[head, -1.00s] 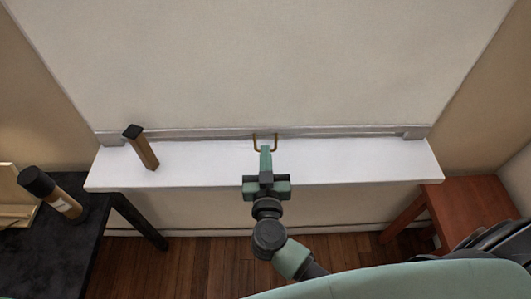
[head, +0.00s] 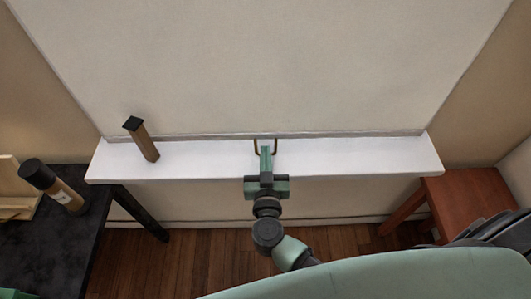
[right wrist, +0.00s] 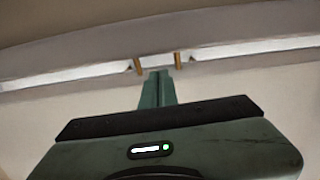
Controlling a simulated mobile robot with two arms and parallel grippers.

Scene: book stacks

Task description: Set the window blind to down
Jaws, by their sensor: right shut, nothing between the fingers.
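The pale window blind (head: 270,70) hangs over the window, its grey bottom bar (head: 200,136) close along the back of the white sill (head: 350,156). A brass U-shaped handle (head: 256,148) hangs from the middle of the bar; its two prongs also show in the right wrist view (right wrist: 138,66). My right gripper (head: 265,152) is shut and empty, its fingertips at the handle between the prongs. I cannot tell whether they touch it. In the right wrist view the shut fingers (right wrist: 158,80) point toward the bar.
A brown post-like object with a dark top (head: 143,141) stands on the sill's left part. A black table (head: 75,235) at left holds a dark-capped bottle (head: 55,188). A reddish wooden table (head: 460,205) stands at right.

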